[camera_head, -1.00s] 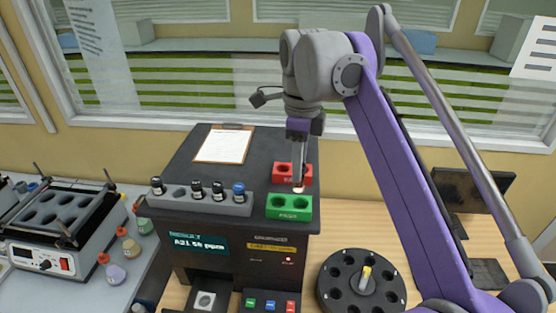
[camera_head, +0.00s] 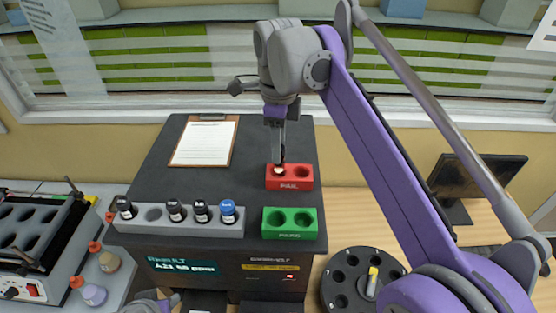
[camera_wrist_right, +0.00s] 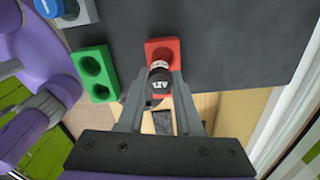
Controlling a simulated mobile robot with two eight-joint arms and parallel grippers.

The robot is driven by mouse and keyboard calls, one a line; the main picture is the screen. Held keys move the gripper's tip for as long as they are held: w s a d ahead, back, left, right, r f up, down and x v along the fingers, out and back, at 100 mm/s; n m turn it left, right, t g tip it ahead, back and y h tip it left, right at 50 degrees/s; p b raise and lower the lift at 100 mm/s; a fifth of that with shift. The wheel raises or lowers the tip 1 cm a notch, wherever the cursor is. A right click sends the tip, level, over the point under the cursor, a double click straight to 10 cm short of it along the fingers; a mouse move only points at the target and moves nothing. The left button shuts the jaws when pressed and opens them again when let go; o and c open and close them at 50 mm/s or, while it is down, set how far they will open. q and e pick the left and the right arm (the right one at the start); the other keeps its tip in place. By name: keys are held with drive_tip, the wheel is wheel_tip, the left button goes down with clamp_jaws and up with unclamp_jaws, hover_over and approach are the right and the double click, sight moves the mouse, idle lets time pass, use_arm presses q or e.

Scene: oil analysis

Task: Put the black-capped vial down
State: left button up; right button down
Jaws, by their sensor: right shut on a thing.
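My right gripper (camera_head: 279,165) points down at the left hole of the red two-hole block (camera_head: 290,184) on the dark machine top. In the right wrist view its fingers are shut on the black-capped vial (camera_wrist_right: 159,84), whose cap top carries pale lettering. The vial is at the red block (camera_wrist_right: 158,48); its lower end is hidden, so I cannot tell how deep it sits. In the head view only a small pale part of the vial (camera_head: 279,171) shows under the fingers.
The green two-hole block (camera_head: 290,234) is empty, in front of the red one. A grey rack (camera_head: 190,228) at left holds several black-capped vials and one blue-capped vial (camera_head: 227,211), with one empty hole. A clipboard (camera_head: 205,143) lies behind. A round black carousel (camera_head: 340,292) is at front right.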

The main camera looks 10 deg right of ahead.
drive_tip(key=f, duration=0.3)
drive_tip(key=shift+w+f, duration=0.25)
drive_tip(key=shift+w, duration=0.15)
drive_tip(key=shift+f, duration=0.2)
drive_tip(key=shift+s, duration=0.2)
drive_tip(key=shift+w+f, duration=0.1)
drive_tip(key=shift+w, duration=0.05)
drive_tip(key=c, duration=1)
unclamp_jaws()
drive_tip(key=shift+f, duration=0.1)
drive_tip(key=o, duration=0.4)
